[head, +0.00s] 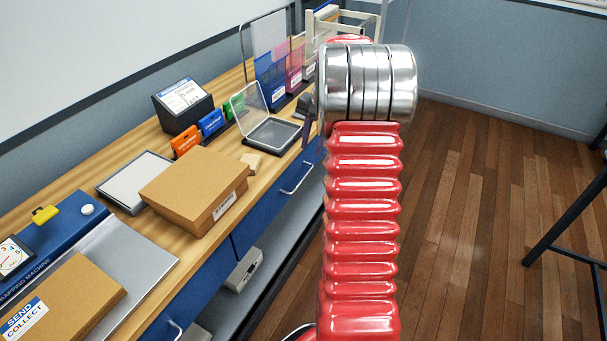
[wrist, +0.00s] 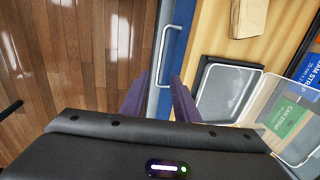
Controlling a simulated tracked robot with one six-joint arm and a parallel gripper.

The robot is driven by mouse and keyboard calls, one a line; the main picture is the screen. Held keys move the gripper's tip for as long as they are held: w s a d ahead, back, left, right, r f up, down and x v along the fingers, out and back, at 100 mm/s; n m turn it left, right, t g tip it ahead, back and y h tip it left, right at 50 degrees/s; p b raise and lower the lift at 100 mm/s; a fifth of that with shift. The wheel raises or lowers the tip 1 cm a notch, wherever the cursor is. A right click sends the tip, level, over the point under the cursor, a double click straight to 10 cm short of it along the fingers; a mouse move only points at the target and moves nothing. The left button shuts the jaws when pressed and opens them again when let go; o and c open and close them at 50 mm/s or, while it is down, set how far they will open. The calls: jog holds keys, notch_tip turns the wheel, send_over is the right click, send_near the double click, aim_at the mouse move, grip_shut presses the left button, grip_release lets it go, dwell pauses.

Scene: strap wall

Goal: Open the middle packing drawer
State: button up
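The blue drawer (head: 268,208) under the bench top, with a silver bar handle (head: 297,178), is seen left of my arm in the head view. It looks closed, its front in line with the bench. I take it as the middle one, since a further drawer may be hidden behind my arm. In the wrist view, the handle (wrist: 161,55) stands on the blue front (wrist: 187,15). My gripper (wrist: 159,92) is open, its purple fingers apart, one on each side of the handle's line. The handle lies ahead of the fingertips or between them; I cannot tell which, nor any contact.
On the wooden bench (head: 220,252) stand a cardboard box (head: 194,188), a clear-lidded tray (head: 272,135) and strap packs (head: 212,122). Another drawer handle (head: 175,329) is nearer. A grey shelf (head: 262,290) runs below.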

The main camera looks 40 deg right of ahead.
aim_at(303, 178)
jog(key=f, duration=0.4)
jog(key=w+f, duration=0.1)
jog(key=f, duration=0.4)
jog(key=w+a+f, duration=0.1)
jog(key=f, duration=0.3)
jog(key=shift+w+f, duration=0.2)
jog(key=shift+f, duration=0.1)
grip_shut()
